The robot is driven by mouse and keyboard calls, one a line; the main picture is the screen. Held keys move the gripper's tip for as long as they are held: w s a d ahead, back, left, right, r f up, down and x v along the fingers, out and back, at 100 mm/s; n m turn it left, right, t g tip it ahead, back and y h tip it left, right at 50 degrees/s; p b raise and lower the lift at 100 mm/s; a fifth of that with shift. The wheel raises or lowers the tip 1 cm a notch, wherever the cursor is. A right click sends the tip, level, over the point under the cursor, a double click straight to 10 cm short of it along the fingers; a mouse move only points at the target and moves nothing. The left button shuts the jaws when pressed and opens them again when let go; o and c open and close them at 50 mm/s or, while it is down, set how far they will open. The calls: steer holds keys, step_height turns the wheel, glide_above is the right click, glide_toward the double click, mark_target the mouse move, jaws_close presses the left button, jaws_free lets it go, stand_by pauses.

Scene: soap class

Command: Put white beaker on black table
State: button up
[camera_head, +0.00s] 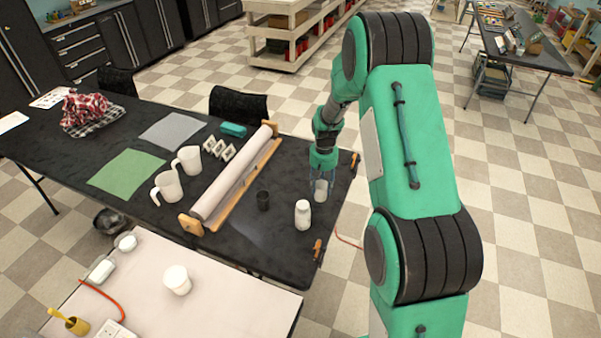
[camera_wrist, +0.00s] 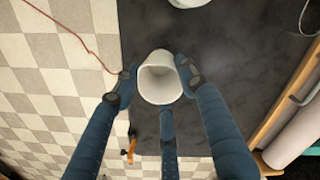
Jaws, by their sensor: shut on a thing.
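A small white beaker (camera_head: 320,193) is at the right end of the black table (camera_head: 280,247). My gripper (camera_head: 321,184) points down over that end and is shut on the beaker. In the wrist view, the beaker (camera_wrist: 160,80) shows its open mouth between the blue fingers of my gripper (camera_wrist: 158,88), with the dark tabletop (camera_wrist: 225,45) around and behind it. I cannot tell whether the beaker's base touches the table.
Another white cup (camera_head: 177,279) stands on the pale table (camera_head: 225,310) in front.

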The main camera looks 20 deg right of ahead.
steer(key=w+d+f+b, duration=0.1)
steer(key=w+d+b, duration=0.1)
steer(key=w, duration=1.1)
steer(key=shift+w+d+f, duration=0.2)
steer(key=shift+w+d, duration=0.15)
steer(key=shift+d, duration=0.5)
steer(key=shift+f, duration=0.1)
steer(key=shift+f+b, duration=0.8)
steer(key=shift+f, duration=0.9)
steer(key=shift+f, duration=0.1)
steer(key=o, duration=1)
step_height(320, 180, up, 12)
steer(key=p, duration=0.3)
steer(key=shift+r, duration=0.25)
